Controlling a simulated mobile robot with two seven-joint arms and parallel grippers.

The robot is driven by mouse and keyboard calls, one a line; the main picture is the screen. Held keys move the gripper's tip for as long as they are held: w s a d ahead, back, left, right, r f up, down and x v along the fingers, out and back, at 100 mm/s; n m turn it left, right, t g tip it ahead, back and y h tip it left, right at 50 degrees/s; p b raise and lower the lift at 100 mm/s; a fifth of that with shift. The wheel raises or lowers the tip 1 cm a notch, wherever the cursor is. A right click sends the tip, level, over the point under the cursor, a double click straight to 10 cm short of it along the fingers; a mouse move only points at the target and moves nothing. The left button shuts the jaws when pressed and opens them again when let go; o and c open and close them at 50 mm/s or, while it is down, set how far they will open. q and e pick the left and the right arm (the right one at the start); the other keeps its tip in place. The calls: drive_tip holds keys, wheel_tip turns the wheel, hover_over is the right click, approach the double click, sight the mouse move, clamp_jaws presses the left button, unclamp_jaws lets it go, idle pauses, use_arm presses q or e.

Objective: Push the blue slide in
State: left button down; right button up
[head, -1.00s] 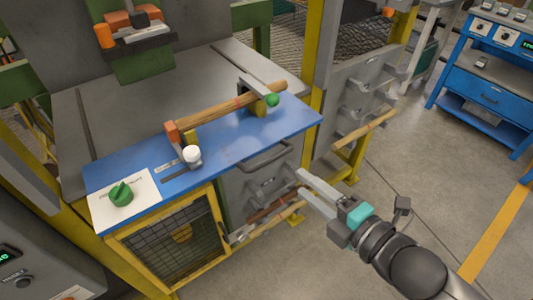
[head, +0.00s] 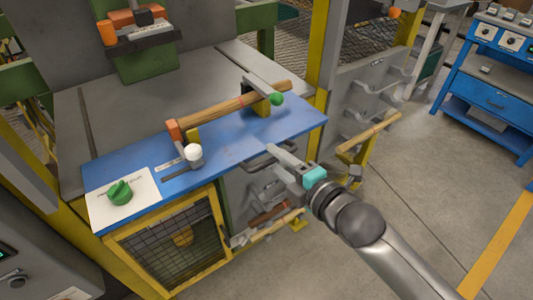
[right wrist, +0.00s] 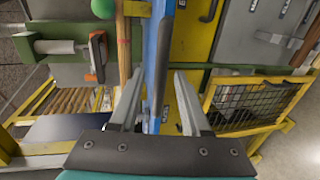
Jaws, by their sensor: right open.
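The blue slide (head: 235,145) is a flat blue plate sticking out at the front of the grey machine bed. A wooden spindle (head: 235,105) lies across supports on it. A dark grey bar handle (head: 255,163) runs along its front edge. My right gripper (head: 272,159) is open and empty at this handle. In the right wrist view, the blue slide's edge (right wrist: 150,70) runs between my two spread fingers (right wrist: 160,85), with the grey handle bar (right wrist: 162,70) beside it; contact cannot be told. My left gripper is not in view.
A white knob (head: 193,153) and a green knob (head: 277,99) stand on the slide. A green dial (head: 120,192) sits on a white plate at its left end. Below is a yellow mesh guard (head: 175,250). Grey rod racks (head: 365,100) stand right; floor (head: 450,180) beyond is clear.

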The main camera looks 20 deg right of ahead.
sight(267, 152)
drive_tip(key=shift+b+x, duration=0.35)
drive_tip(key=shift+x, duration=1.7)
drive_tip(key=shift+r, duration=0.1)
clamp_jaws()
